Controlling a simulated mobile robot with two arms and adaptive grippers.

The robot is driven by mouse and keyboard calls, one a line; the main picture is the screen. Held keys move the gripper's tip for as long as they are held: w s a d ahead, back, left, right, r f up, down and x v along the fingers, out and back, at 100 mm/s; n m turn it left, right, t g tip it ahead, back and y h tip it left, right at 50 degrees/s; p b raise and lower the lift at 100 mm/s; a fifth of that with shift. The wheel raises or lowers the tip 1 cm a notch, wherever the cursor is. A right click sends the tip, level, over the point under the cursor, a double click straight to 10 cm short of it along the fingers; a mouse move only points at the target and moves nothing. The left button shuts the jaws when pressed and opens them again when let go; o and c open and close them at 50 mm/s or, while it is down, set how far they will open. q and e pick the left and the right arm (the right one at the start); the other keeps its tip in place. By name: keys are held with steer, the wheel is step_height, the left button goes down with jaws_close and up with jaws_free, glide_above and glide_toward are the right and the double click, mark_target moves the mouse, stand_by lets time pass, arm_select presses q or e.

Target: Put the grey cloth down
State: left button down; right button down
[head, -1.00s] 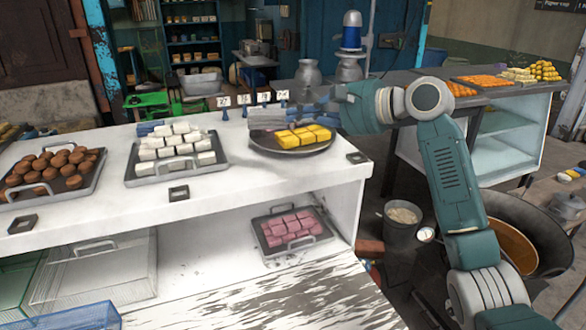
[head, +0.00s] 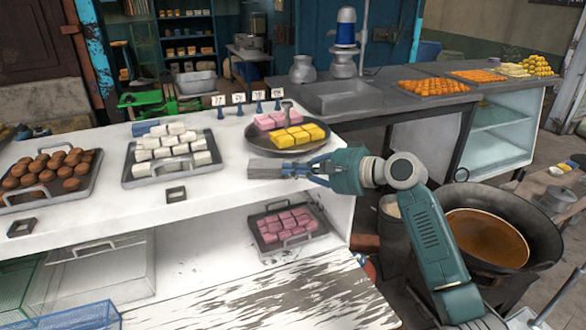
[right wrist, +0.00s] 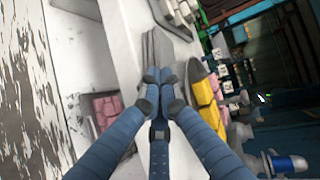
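The grey cloth (head: 266,168) is a flat folded piece over the white counter, in front of the round dark pan (head: 262,143). My right gripper (head: 310,170) has its blue fingers together on the cloth's right end. The right wrist view shows the cloth (right wrist: 158,50) sticking out beyond the closed fingertips of my right gripper (right wrist: 162,88). Its gripped end is partly hidden by the fingers. I cannot tell whether the cloth touches the counter. My left gripper is not in view.
The round pan holds yellow and pink sweets. A tray of white sweets (head: 168,155) is left of the cloth, and a tray of brown balls (head: 52,170) farther left. Pink sweets (head: 288,226) sit on the lower shelf. Bare counter (head: 225,190) lies around the cloth.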

steer(key=c, duration=1.9)
jaws_free()
steer(key=shift+b+v, duration=1.35)
steer(key=shift+v, duration=4.6)
